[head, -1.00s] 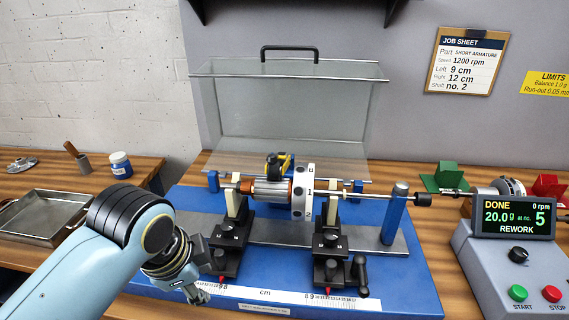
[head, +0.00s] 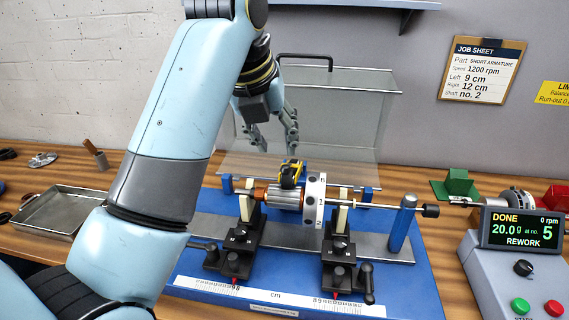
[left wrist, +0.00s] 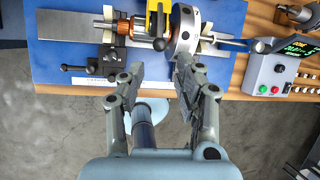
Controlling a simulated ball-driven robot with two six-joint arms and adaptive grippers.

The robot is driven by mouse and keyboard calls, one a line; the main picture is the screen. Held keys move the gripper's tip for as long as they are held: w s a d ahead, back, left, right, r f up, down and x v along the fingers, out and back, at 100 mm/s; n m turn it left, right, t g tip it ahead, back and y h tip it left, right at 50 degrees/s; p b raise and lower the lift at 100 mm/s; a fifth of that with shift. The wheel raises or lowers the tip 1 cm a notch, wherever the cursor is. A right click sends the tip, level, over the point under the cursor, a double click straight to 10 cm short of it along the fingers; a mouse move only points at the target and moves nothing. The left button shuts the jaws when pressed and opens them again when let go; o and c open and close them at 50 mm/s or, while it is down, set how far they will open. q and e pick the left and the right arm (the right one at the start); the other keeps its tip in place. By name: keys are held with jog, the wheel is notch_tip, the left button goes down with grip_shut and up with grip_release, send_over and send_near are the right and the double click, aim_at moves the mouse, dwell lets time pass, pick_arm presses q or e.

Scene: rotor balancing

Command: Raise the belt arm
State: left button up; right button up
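The belt arm appears to be the yellow and black part (head: 291,173) lying across the rotor, low over its copper and silver body. In the left wrist view its yellow part (left wrist: 152,18) shows at the top edge, with a dark round end below it. The rotor's white numbered disc (head: 315,199) stands just to its right. My left gripper (head: 277,146) is open and empty, pointing down above the belt arm, with a gap between them. In the left wrist view its two fingers (left wrist: 159,72) are spread apart below the rotor. My right gripper is not in view.
A clear guard (head: 345,115) with a black handle stands behind the rotor. Black supports (head: 237,250) with clamp levers and a blue post (head: 402,225) flank it. The control box (head: 490,270) reads "DONE" and "REWORK". A metal tray (head: 75,205) lies at left.

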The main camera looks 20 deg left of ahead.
aim_at(284, 166)
pick_arm(q)
jog(key=p+x, duration=0.1)
jog(key=x, duration=0.7)
jog(key=shift+w+f, duration=0.1)
jog(key=shift+f, duration=0.25)
grip_shut()
